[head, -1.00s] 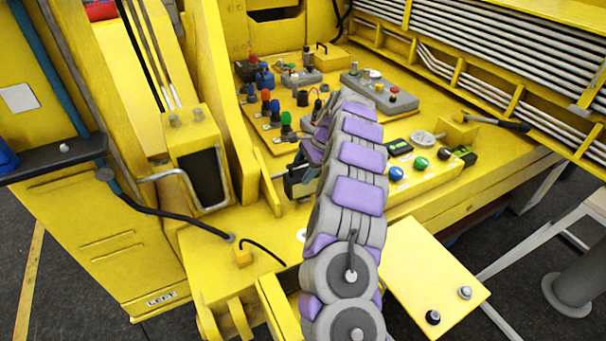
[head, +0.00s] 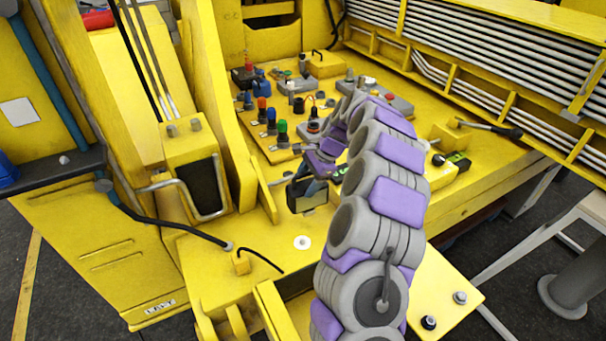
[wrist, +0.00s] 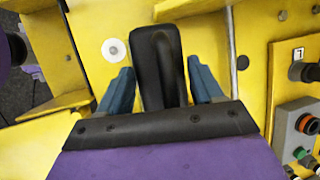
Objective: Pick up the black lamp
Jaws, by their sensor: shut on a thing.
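The black lamp (head: 308,197) is a dark boxy piece with a paler face, at the end of my arm in the head view. In the wrist view the lamp (wrist: 158,65) shows as a dark, rounded upright body between two blue fingers. My gripper (wrist: 161,84) is shut on it. In the head view my gripper (head: 311,182) is over the yellow deck, left of my arm links. The lamp's underside is hidden, and I cannot tell its exact height above the deck.
A yellow panel with coloured knobs (head: 282,130) lies behind the gripper. A yellow upright beam (head: 222,120) stands close on the left. A white disc (head: 302,242) sits on the bare deck in front. A lever (head: 488,127) juts out at the right.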

